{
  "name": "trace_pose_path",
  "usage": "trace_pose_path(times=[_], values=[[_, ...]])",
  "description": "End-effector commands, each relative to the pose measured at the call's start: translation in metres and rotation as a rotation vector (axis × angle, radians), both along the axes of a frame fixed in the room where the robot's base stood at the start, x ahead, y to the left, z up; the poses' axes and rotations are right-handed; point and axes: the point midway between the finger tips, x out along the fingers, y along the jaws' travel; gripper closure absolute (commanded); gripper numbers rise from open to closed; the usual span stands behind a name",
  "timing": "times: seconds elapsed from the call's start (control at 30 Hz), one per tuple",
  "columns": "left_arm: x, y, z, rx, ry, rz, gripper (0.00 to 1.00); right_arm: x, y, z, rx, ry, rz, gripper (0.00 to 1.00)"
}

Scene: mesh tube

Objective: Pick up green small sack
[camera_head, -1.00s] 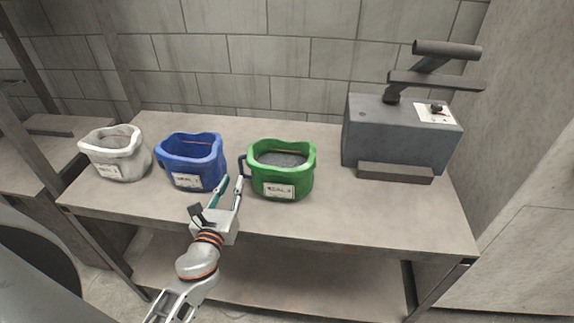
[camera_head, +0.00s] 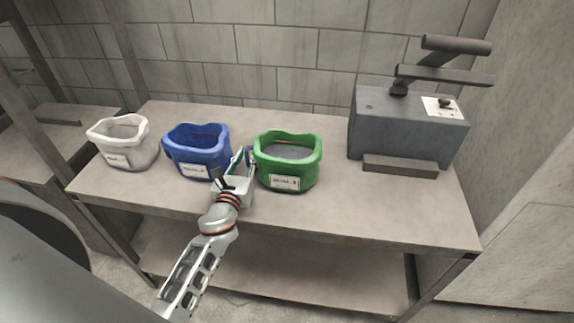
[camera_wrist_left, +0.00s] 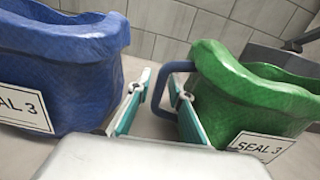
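The green small sack (camera_head: 288,165) stands upright on the table, right of the blue sack, with a "SEAL 3" label on its front. It also shows at the right of the left wrist view (camera_wrist_left: 235,105). Its dark blue handle (camera_wrist_left: 159,92) sticks out on its left side. My left gripper (camera_head: 244,158) is in the gap between the blue and green sacks. In the left wrist view its fingers (camera_wrist_left: 155,103) are apart, with the handle's upright part between them and the right finger close to the green wall. My right gripper is not in view.
The blue sack (camera_head: 199,152) stands close on the left of my gripper, and a white sack (camera_head: 124,145) is farther left. A grey sealing machine (camera_head: 405,127) stands at the right. The table (camera_head: 350,205) is bare in front of the sacks.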

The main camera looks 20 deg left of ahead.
Motion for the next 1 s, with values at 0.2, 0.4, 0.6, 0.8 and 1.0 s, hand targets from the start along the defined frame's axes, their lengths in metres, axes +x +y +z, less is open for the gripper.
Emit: trace_pose_path(times=[0.2, 0.4, 0.6, 0.8, 1.0], values=[[0.0, 0.0, 0.0, 0.0, 0.0, 0.0, 1.0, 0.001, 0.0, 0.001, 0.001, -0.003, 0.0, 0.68], [0.0, -0.001, 0.003, -0.005, -0.006, -0.002, 1.0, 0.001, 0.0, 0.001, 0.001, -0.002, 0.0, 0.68], [0.0, 0.0, 0.004, -0.004, -0.006, -0.002, 1.0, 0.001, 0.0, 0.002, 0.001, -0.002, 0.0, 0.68], [0.0, 0.0, 0.009, -0.003, -0.007, -0.001, 1.0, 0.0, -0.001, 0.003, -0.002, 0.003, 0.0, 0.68], [0.001, 0.0, 0.022, -0.002, -0.007, -0.002, 1.0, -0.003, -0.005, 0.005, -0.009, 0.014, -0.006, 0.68]])
